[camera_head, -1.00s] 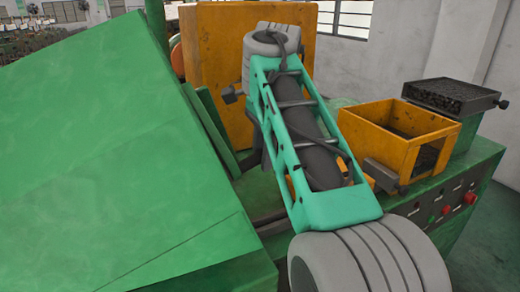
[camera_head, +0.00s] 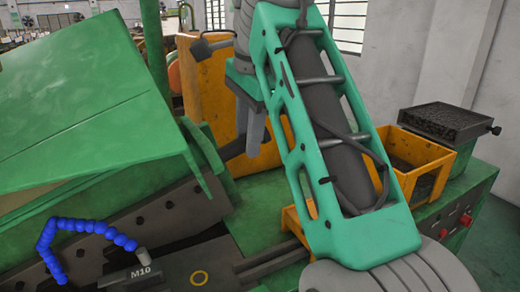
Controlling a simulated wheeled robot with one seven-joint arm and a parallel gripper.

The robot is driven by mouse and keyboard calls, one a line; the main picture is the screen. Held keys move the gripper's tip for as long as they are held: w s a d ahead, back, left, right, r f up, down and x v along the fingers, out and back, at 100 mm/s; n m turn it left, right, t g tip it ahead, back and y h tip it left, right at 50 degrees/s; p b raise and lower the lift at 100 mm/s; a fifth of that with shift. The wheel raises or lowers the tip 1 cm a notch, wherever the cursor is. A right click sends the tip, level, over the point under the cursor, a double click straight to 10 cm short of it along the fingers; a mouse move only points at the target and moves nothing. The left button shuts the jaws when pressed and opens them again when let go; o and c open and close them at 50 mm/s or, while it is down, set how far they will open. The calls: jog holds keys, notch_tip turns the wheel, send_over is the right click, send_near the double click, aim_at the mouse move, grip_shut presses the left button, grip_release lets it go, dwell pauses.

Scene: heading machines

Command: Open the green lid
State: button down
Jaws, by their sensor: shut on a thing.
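The green lid (camera_head: 85,105) is the large panel at the left. It is tilted up, with its paler front flap (camera_head: 45,203) showing, and the machine bed (camera_head: 185,262) is uncovered below it. My gripper (camera_head: 255,140) points down just right of the lid's right edge, beside a dark bar (camera_head: 232,150). It is shut on part of the lid; the exact contact is hard to make out. My teal arm link hides some of the area to its right.
An orange bin (camera_head: 425,160) and a black grated box (camera_head: 440,120) sit at the right.

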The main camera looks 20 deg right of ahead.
jog(key=shift+w+a+r, duration=0.15)
jog(key=shift+w+r, duration=0.05)
jog(key=shift+r, duration=0.25)
jog(key=c, duration=1.3)
grip_release()
jog(key=shift+w+f, duration=0.1)
jog(key=shift+w, duration=0.15)
jog(key=shift+c, duration=0.2)
jog(key=shift+o, duration=0.8)
jog(key=shift+s, duration=0.15)
